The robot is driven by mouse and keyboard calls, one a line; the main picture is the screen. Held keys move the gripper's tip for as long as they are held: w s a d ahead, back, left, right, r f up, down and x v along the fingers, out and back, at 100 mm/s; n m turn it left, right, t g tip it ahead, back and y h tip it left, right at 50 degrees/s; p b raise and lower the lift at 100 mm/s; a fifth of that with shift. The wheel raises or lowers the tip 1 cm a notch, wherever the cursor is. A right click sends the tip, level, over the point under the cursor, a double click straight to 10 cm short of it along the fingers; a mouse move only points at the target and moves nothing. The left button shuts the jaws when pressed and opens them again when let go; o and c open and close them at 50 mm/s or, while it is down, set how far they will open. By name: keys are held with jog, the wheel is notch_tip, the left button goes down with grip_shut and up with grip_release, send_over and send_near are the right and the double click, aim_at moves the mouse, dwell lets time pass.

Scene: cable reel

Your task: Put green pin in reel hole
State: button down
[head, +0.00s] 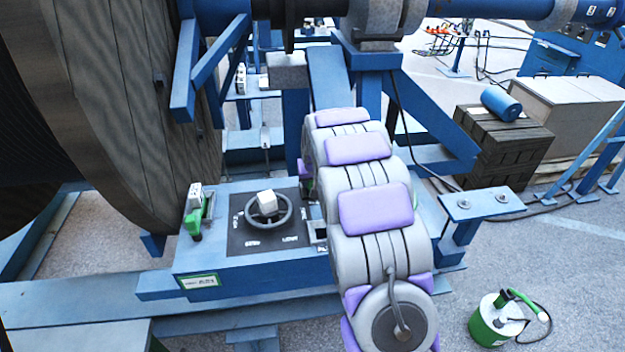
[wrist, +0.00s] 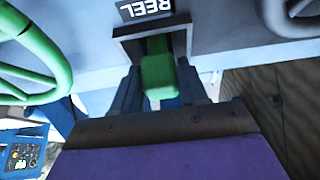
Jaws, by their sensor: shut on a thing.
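In the wrist view, my gripper (wrist: 160,88) is shut on the green pin (wrist: 158,74), with a dark blue finger on each side of it. The pin's far end lies within the outline of a square grey-framed hole (wrist: 125,42) under a black label reading REEL. I cannot tell how deep the pin sits in it. In the head view, my arm hides my gripper and most of the area around the hole.
A blue control box (head: 235,190) carries a grey handwheel (head: 268,222) and a green lever (head: 195,222) beside the big wooden reel (head: 110,100). A curved green rim (wrist: 45,55) is close left in the wrist view. A green canister (head: 490,320) stands on the floor at right.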

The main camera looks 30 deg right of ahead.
jog(key=c, duration=0.5)
grip_release()
jog(key=shift+r, duration=0.1)
jog(key=p+v, duration=0.1)
jog(key=v, duration=1.6)
jog(key=shift+p, duration=0.35)
jog(key=s+a+f+n+g+b, duration=0.1)
jog(key=s+a, duration=0.4)
jog(key=s, duration=0.9)
jog(key=s+a+f+n+g+y, duration=0.1)
jog(key=s+a+f+g, duration=0.2)
jog(key=s, duration=1.1)
jog(key=s+a+f+n+g+b, duration=0.1)
jog(key=s+a+f+g, duration=0.1)
jog(key=s+a, duration=0.7)
jog(key=shift+s+f+g+b, duration=0.1)
jog(key=shift+s+g+b, duration=0.25)
jog(key=shift+s, duration=2.25)
